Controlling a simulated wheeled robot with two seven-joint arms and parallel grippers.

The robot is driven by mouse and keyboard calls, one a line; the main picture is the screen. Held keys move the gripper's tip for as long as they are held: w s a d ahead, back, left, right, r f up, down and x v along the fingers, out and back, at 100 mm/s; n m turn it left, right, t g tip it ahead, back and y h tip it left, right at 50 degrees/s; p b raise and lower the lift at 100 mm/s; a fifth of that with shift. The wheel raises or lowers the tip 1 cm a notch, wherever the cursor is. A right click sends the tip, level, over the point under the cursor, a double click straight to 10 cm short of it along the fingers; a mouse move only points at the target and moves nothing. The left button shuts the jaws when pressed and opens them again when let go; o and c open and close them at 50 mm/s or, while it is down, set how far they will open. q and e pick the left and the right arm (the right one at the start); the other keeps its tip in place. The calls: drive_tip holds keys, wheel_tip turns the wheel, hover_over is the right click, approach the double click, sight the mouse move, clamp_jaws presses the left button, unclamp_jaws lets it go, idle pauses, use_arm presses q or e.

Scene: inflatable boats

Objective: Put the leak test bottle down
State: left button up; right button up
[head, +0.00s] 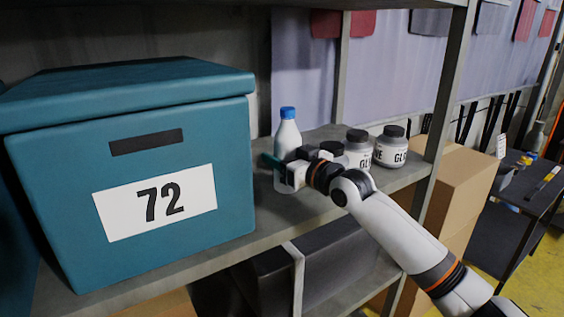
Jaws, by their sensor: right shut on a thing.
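The leak test bottle (288,136) is white with a blue cap. It stands upright at the shelf, just right of the teal box, and its lower part is partly covered by my gripper. My right gripper (277,170) reaches in from the right and is shut on the bottle at its lower half. Whether the bottle's base touches the shelf (268,222) is hard to tell. My left gripper is not in view.
A large teal box (130,170) marked 72 fills the shelf's left side. Dark-lidded glue jars (391,148) stand right of the bottle, close behind my right arm. A shelf post (447,85) rises at the right. Cardboard boxes (465,180) stand beyond it.

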drive_tip(key=shift+f+p, duration=0.35)
drive_tip(key=shift+f, duration=0.6)
drive_tip(key=shift+d, duration=0.15)
drive_tip(key=shift+f, duration=0.2)
drive_tip(key=o, duration=1.3)
drive_tip(key=shift+s+r, duration=0.1)
